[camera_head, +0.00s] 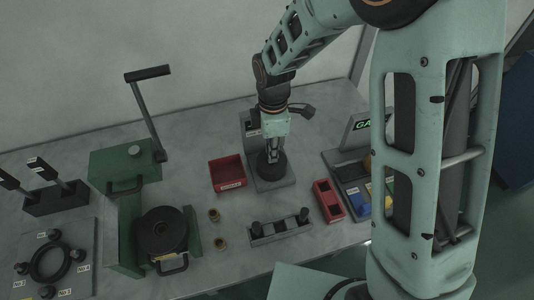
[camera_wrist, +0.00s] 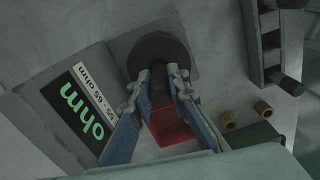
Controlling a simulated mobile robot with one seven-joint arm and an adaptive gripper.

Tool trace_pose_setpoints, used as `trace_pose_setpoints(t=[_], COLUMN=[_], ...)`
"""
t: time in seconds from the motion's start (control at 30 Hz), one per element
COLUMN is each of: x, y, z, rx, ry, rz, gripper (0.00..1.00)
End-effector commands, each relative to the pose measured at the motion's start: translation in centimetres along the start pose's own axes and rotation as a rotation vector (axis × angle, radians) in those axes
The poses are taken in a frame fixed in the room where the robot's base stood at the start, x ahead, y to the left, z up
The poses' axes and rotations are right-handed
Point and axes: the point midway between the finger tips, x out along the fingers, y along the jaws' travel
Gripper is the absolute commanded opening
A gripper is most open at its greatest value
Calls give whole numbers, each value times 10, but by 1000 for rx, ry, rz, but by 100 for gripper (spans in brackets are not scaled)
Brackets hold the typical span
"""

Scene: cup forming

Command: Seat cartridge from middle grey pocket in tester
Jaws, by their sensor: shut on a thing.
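The tester (camera_head: 274,184) is a grey base with an upright panel at its back and a round black socket (camera_head: 271,168) on it. In the wrist view, the socket (camera_wrist: 150,48) lies just past my fingertips, beside a panel (camera_wrist: 75,112) reading "ohm". My gripper (camera_head: 273,150) points down over the socket. In the wrist view, my gripper (camera_wrist: 158,85) is shut on a slim dark cartridge (camera_wrist: 158,72). Its lower end overlaps the socket; I cannot tell how deep it sits. The grey pocket rack (camera_head: 279,229) has dark cartridges standing at both ends and a bare middle.
A red bin (camera_head: 228,173) stands left of the tester. Two brass rings (camera_head: 214,215) lie in front of it. A narrow red box (camera_head: 328,201) and a station with coloured bins (camera_head: 356,196) are at the right. A green lever press (camera_head: 125,165) stands left.

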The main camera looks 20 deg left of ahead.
Motion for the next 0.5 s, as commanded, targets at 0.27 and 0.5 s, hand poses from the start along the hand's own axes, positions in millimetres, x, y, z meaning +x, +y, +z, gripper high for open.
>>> trace_pose_setpoints(t=[0.27,0.5], x=[16,20], y=[0,1], z=[4,4], rx=[-2,-2], ry=[0,0], rz=[3,3], gripper=[0,0])
